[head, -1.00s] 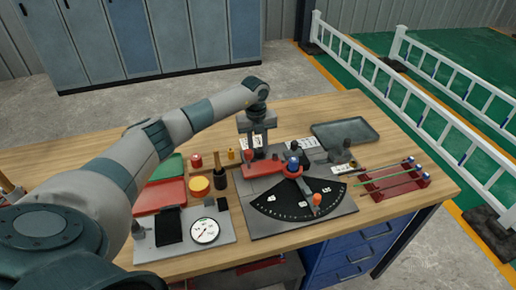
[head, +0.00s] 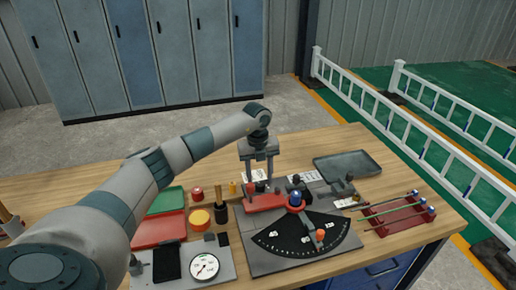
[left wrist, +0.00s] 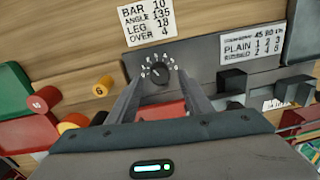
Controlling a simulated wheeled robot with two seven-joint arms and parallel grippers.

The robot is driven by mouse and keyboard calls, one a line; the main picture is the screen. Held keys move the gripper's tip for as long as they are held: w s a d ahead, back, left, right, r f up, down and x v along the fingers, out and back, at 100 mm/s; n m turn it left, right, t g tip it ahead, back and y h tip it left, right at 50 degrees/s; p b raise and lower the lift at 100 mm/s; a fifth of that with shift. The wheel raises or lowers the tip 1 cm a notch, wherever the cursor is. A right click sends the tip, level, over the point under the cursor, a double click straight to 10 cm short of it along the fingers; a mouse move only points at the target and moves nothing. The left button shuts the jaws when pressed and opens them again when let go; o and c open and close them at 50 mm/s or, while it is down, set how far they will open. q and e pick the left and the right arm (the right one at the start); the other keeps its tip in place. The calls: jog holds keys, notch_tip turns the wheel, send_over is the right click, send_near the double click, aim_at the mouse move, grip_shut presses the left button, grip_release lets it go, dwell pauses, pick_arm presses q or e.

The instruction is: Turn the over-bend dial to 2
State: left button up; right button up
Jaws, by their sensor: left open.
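The over-bend dial (left wrist: 157,72) is a small black knob with pale marks around it, on a grey plate in the left wrist view. Its setting is too small to read. My left gripper (left wrist: 160,84) is open, its two fingers reaching toward the dial, one on each side in the picture. Whether they touch it I cannot tell. In the head view the left gripper (head: 259,178) points down over the back of the bender, and the dial is not clear there. A white card (left wrist: 150,30) above the dial reads BAR 10, ANGLE 135, LEG 18, OVER 4. My right gripper is not in view.
A second card (left wrist: 253,43) with a number table lies right of the dial. The bender's black angle scale (head: 290,240) is in front of the gripper. A red tray (head: 160,229) and a gauge (head: 204,266) are left; a grey tray (head: 346,164) and rod rack (head: 395,220) are right.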

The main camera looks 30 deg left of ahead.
aim_at(258, 184)
pick_arm(q)
notch_tip(258, 184, up, 15)
jog(key=b, duration=0.4)
jog(key=shift+s+a, duration=0.25)
